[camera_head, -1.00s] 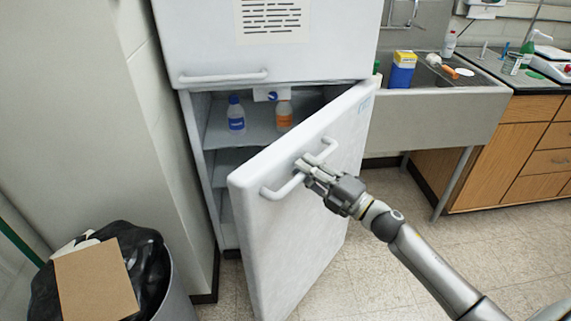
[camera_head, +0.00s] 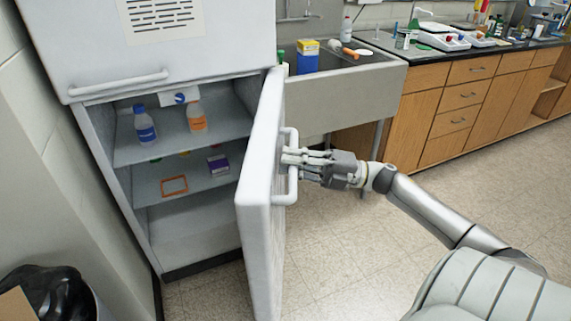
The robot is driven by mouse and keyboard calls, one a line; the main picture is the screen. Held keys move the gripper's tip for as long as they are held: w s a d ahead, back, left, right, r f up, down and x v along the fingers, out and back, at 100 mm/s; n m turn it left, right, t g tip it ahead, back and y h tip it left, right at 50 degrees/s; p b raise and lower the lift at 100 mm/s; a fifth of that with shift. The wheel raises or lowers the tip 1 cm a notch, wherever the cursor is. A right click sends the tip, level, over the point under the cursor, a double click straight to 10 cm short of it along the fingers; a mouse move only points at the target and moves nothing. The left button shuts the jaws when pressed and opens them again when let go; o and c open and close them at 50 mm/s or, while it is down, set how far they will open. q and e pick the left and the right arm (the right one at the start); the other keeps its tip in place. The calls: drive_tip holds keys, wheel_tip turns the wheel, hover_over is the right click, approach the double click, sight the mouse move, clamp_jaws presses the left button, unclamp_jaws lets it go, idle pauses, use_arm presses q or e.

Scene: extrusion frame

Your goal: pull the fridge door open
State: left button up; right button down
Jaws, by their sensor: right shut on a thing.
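The fridge door (camera_head: 260,200) is the lower white door, swung wide open and seen nearly edge-on. Its white handle (camera_head: 291,186) is a vertical bar on the door's right side. My right gripper (camera_head: 292,157) is shut on the handle, around its upper middle part. The fridge interior (camera_head: 190,229) is open to view, with a blue-labelled bottle (camera_head: 145,128) and an orange-labelled bottle (camera_head: 196,119) on the top shelf. A purple box (camera_head: 217,165) sits on the shelf below. My left gripper is not in view.
The upper freezer door (camera_head: 160,45) is closed, with its own handle (camera_head: 118,86). A sink (camera_head: 350,90) and wooden cabinets (camera_head: 450,110) stand behind the open door. A bin with a black bag (camera_head: 45,292) is at the lower left. The floor (camera_head: 340,255) right of the door is clear.

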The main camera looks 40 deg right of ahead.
drive_tip(key=c, duration=1.4)
unclamp_jaws()
drive_tip(key=shift+w, duration=0.1)
drive_tip(key=shift+o, duration=0.2)
drive_tip(key=shift+d, duration=0.15)
drive_tip(key=v, duration=1.2)
